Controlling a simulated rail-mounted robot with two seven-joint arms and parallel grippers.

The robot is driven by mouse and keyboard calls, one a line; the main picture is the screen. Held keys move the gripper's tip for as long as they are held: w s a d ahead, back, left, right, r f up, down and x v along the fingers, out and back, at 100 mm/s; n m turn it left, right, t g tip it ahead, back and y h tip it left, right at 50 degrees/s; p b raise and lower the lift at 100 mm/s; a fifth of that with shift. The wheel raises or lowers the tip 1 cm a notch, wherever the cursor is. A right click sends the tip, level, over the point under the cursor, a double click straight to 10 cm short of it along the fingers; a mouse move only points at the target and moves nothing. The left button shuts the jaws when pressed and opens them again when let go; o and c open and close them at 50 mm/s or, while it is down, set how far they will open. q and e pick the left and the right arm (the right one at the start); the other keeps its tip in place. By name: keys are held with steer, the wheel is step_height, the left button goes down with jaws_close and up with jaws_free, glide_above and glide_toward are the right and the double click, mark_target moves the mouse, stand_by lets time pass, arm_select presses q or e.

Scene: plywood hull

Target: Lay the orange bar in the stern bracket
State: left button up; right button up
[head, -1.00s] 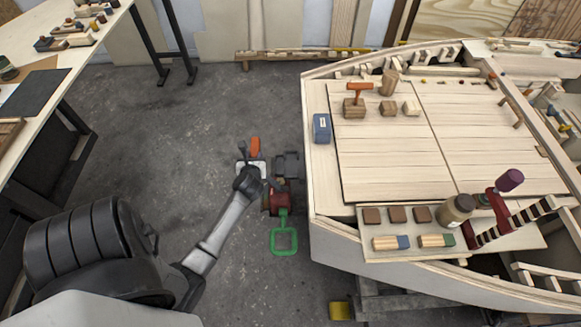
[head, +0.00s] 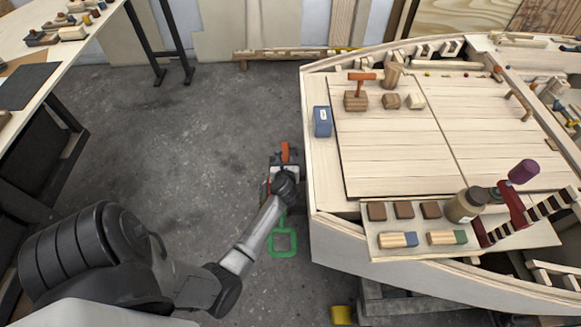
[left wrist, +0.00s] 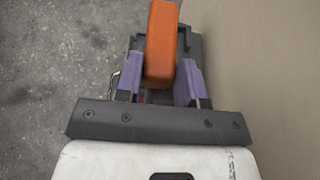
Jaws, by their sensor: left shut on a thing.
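My left gripper (head: 284,168) is shut on the orange bar (head: 285,152) beside the hull's left side, over the floor. In the left wrist view, the bar (left wrist: 161,40) stands out between the purple fingers (left wrist: 160,78). A dark grey bracket-like piece (left wrist: 196,52) shows behind and beneath the bar, next to the hull wall. It is probably the stern bracket, and the gripper and bar mostly cover it in the head view. I cannot tell whether the bar touches it. My right gripper is not in view.
A green square handle (head: 283,243) hangs just below the gripper, close to the hull (head: 330,225). A blue box (head: 322,121), wooden blocks and a dark red clamp (head: 512,203) sit on the hull. A workbench (head: 75,50) stands at upper left. The floor between is clear.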

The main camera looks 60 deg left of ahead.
arm_select(q)
steer(key=shift+w+d+f+b, duration=0.25)
steer(key=shift+w+f+b, duration=0.05)
steer(key=shift+w+f, duration=0.2)
steer(key=shift+w+d+f+b, duration=0.2)
steer(key=shift+w+f+b, duration=0.1)
steer(key=shift+w+f, duration=0.15)
steer(key=shift+w, duration=0.1)
steer(key=shift+d, duration=0.1)
steer(key=shift+f, duration=0.1)
steer(key=o, duration=1.1)
